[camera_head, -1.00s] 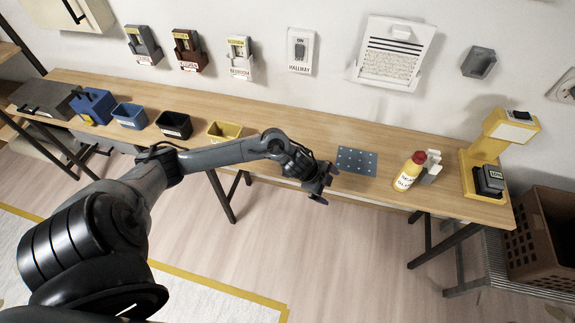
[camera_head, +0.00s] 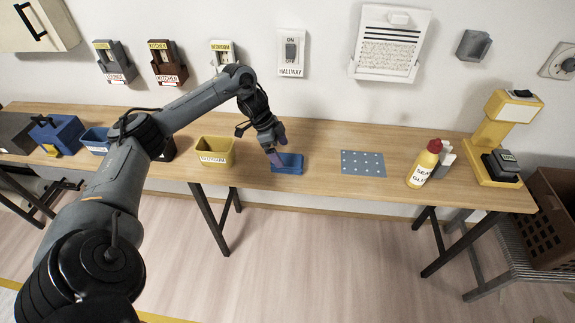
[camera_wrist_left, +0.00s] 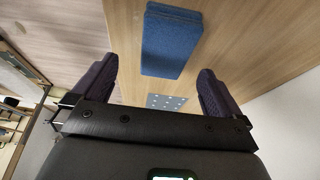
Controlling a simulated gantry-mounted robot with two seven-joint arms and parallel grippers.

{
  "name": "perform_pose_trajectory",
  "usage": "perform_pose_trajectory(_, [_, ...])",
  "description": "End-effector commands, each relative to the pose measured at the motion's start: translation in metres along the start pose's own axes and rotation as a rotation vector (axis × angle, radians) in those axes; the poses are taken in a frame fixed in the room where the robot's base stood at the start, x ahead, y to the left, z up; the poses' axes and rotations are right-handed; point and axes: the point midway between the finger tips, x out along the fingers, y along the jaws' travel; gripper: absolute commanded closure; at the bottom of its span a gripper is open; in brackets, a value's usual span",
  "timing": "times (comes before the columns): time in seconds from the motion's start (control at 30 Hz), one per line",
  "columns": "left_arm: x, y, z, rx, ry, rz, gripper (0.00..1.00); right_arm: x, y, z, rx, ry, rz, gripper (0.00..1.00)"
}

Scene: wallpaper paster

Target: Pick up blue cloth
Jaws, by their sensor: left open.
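The blue cloth (camera_head: 288,164) lies flat on the wooden table near its front edge, between the yellow bin and the dotted sheet. It also shows in the left wrist view (camera_wrist_left: 171,40) as a folded blue rectangle. My left gripper (camera_head: 276,152) is above the cloth's left side, and partly covers it in the head view. In the left wrist view its two dark fingers (camera_wrist_left: 158,72) are spread wide, with the cloth ahead between them and nothing held. My right gripper is not in view.
On the wooden table (camera_head: 330,135), a yellow bin (camera_head: 214,152) stands left of the cloth. A blue-grey dotted sheet (camera_head: 363,163) lies to its right, then a yellow glue bottle (camera_head: 424,164) with a red cap and a yellow machine (camera_head: 497,138). Wall switches hang behind.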

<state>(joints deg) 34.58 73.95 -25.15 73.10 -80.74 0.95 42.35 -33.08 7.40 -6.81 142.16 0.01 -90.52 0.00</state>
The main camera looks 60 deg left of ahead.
Motion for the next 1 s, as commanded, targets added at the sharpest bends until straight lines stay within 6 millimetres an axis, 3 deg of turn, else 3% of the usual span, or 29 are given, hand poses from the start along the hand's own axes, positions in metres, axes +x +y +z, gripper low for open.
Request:
perform_pose_trajectory(0.6, [0.059,-0.006,-0.002,0.001,0.0,-0.001,0.0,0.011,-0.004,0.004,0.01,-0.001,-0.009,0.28])
perform_pose_trajectory(1.0, [0.061,-0.006,-0.002,0.001,0.0,-0.002,0.0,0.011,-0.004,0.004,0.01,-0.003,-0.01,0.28])
